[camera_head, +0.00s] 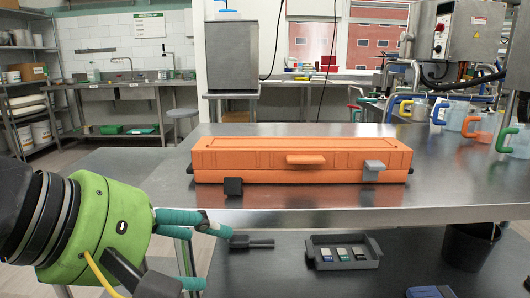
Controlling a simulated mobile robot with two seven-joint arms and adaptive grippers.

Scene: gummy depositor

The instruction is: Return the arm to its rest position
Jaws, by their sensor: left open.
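My left arm comes in from the lower left, with its green wrist and its left gripper (205,256) in front of the steel table (290,216). Its teal fingers are spread apart, and I see nothing between them. The gripper is near the table's front left corner, apart from the orange depositor box (240,172) on the table. The box is long and closed, with an orange handle (305,159) at its front and a grey latch-like part (373,169) near its right end. My right gripper is not in view.
A small black block (233,187) stands in front of the box. Jugs with coloured handles (482,125) line the table's right side. Below the table are a grey tray (318,264) with several small items, a dark scoop-like tool (252,242) and a black bucket (468,246).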

